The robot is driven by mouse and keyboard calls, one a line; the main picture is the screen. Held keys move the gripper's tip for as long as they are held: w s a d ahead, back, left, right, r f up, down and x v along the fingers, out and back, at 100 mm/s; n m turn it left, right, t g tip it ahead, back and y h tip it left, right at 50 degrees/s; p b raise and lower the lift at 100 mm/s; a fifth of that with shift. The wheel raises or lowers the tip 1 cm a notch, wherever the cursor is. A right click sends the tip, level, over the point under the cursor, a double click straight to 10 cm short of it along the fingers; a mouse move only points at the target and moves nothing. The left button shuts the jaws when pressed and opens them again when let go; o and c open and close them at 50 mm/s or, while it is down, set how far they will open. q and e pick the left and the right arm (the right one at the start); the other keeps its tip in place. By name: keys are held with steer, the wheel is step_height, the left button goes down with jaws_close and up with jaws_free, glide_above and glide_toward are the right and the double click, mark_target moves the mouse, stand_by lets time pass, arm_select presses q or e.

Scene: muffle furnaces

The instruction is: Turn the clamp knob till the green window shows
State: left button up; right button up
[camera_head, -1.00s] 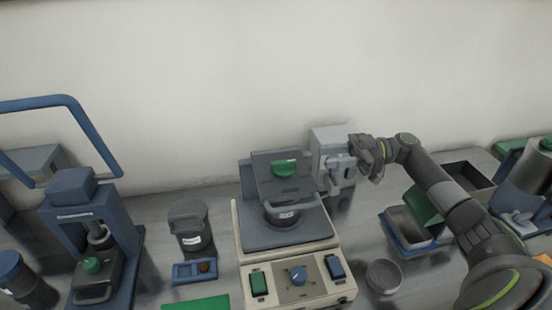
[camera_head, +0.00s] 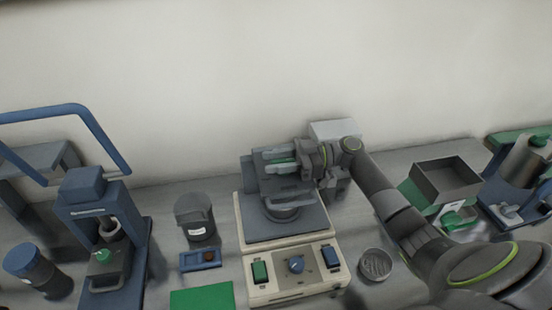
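The clamp knob (camera_head: 282,160) is green and sits on top of the dark clamp plate of the cream-based shaker (camera_head: 300,292) in the middle of the bench. My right gripper (camera_head: 284,158) comes in from the right at knob height. Its two fingers lie apart, with the green of the knob showing between them, and they partly hide it. I cannot tell whether they touch the knob. No green window can be made out on the clamp. My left gripper is out of the picture.
The shaker's front has a green switch (camera_head: 260,272), a blue dial (camera_head: 296,264) and a blue switch (camera_head: 331,256). A dark jar (camera_head: 195,216) stands to the left, a round sieve dish (camera_head: 376,264) to the right. A blue press (camera_head: 100,225) stands farther left, an open dark box (camera_head: 446,179) at right.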

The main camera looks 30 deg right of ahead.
jaws_close()
steer(key=shift+f+m+t+h+b, duration=0.25)
steer(key=shift+m+t+h+b, duration=0.15)
steer(key=shift+m+t+b, duration=0.45)
steer(key=m+t+h+b, duration=0.1)
steer(key=t, duration=0.1)
steer(key=shift+w+d+t, duration=0.1)
steer(key=shift+w+t, duration=0.05)
steer(key=shift+t, duration=0.2)
steer(key=shift+w+r+m+t+h+b, duration=0.1)
steer(key=shift+r+m+t+h+b, duration=0.1)
steer(key=shift+m+t+h+b, duration=0.3)
jaws_free()
steer(key=shift+d, duration=0.1)
